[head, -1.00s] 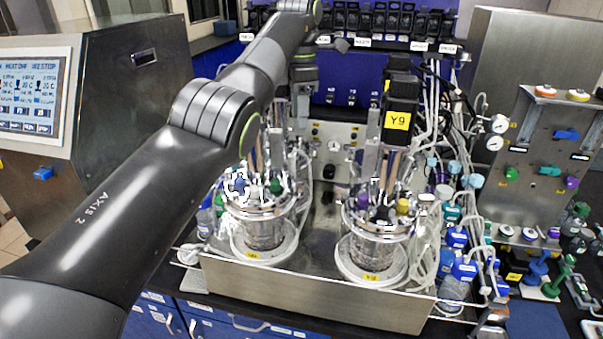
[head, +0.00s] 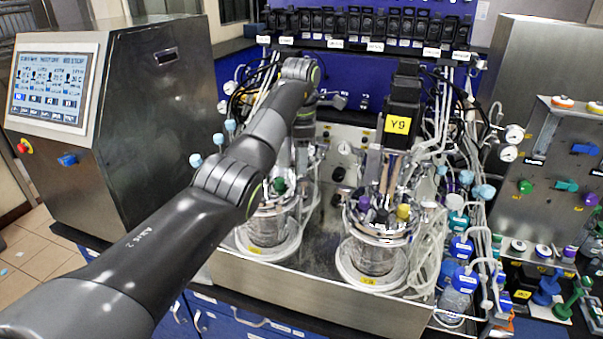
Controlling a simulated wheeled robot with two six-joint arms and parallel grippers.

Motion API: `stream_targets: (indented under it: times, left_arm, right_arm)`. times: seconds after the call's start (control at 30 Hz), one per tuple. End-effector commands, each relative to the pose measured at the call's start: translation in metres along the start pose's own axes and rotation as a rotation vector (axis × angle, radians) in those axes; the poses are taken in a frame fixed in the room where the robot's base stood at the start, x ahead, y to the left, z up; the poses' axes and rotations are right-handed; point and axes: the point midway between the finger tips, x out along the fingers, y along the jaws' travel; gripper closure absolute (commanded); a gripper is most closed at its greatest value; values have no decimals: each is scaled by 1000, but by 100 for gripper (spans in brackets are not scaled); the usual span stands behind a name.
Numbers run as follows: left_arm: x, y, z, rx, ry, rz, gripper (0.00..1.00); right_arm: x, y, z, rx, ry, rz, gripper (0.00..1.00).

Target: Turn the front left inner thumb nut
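Two glass bioreactor vessels stand on a steel bench unit: the left vessel (head: 268,228) and the right vessel (head: 373,258). Each has a metal head plate crowded with ports and coloured caps. My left arm crosses in front of the left vessel and covers the left part of its head plate. The thumb nuts there are hidden or too small to make out. My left gripper (head: 304,135) hangs at the end of the arm, above and behind the left vessel's head. Its fingertips are not clear, so its opening cannot be told. My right gripper is not in view.
A steel console with a screen (head: 55,84) stands at left. A black motor labelled Y9 (head: 403,100) rises above the right vessel. Tubing and blue-capped bottles (head: 462,247) crowd the right side. A steel valve panel (head: 560,170) stands farther right.

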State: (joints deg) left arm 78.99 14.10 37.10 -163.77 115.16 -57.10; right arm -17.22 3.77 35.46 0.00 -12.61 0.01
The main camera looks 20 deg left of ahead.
Motion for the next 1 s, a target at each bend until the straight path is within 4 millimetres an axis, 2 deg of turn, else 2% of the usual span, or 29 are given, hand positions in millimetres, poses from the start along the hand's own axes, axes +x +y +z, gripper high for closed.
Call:
stream_targets:
  times: [0.03,0.1,0.23,0.43,0.77,1.0]
  left_arm:
    - [16,-3,2,6,0,-3,60]
    - [28,-5,2,9,-2,-1,60]
    - [39,-5,4,12,-3,-1,60]
    - [47,-6,5,14,-3,-1,60]
    - [47,-6,5,15,-3,-1,60]
    - [47,-6,5,15,-3,-1,90]
  right_arm:
    - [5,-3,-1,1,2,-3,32]
    - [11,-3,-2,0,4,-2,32]
    - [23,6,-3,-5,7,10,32]
    - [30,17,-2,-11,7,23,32]
    - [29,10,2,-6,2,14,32]
    - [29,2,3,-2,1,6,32]
